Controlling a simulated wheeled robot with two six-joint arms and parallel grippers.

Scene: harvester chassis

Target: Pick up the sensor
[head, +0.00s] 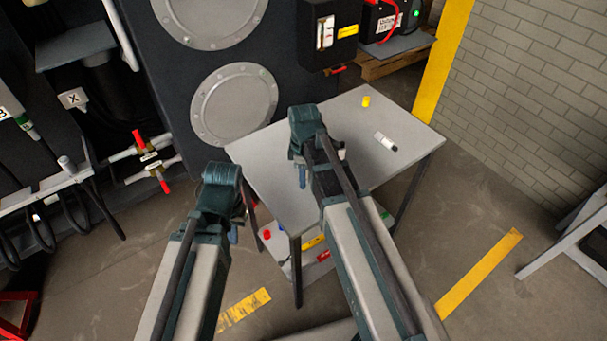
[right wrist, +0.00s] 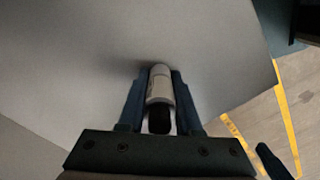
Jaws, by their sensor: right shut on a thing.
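In the right wrist view my right gripper (right wrist: 159,100) is shut on a sensor (right wrist: 160,84), a white cylinder with a black end. Its blue fingers press on both sides, over the grey table top; whether the sensor touches the top is unclear. In the head view my right gripper (head: 318,168) is over the table and its own arm mostly hides the sensor. A similar white cylinder with a black end (head: 385,141) lies on the table to its right. My left gripper (head: 236,222) is left of the table's near edge, and its jaws are hidden.
The grey table (head: 410,125) also bears a yellow cap (head: 366,101). Its lower shelf holds red and yellow items (head: 313,242). The dark chassis with round plates (head: 234,104) stands behind. A yellow post (head: 441,62) and brick wall (head: 535,90) are at the right.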

